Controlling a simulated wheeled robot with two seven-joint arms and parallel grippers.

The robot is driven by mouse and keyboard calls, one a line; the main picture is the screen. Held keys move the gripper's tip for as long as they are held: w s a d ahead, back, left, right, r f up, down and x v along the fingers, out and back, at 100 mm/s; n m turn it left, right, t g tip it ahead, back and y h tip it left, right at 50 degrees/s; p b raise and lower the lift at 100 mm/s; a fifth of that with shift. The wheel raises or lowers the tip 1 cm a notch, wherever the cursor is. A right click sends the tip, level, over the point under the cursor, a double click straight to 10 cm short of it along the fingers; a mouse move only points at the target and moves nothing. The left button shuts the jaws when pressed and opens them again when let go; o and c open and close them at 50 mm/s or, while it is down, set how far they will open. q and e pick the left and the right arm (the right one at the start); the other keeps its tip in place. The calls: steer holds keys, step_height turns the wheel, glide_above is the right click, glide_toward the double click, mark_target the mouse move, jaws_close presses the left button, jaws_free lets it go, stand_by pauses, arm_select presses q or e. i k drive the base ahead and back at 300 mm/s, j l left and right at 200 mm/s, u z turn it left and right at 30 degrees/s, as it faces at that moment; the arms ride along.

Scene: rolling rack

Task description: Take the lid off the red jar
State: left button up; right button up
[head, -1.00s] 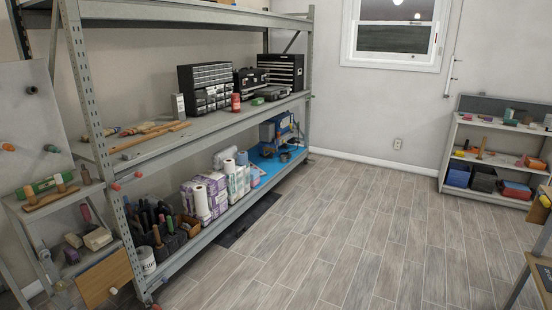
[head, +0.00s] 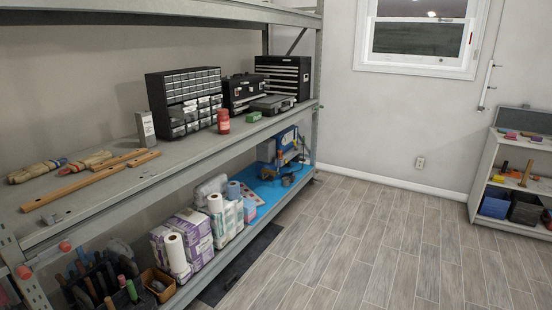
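The red jar (head: 223,121) stands upright on the middle shelf (head: 180,165) of the grey rack, near its front edge. It sits in front of the black drawer cabinet, left of a small green box. Its top looks red too; at this size I cannot make out the lid apart from the body. Neither of my grippers shows in the head view.
Around the jar are a black drawer cabinet (head: 184,84), a black toolbox (head: 243,90), a green box (head: 254,117) and a pale carton (head: 146,129). Wooden bars (head: 90,181) lie on the shelf's left. The wooden floor (head: 370,240) in front is clear.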

mark_target(223, 122)
steer(key=i, duration=1.85)
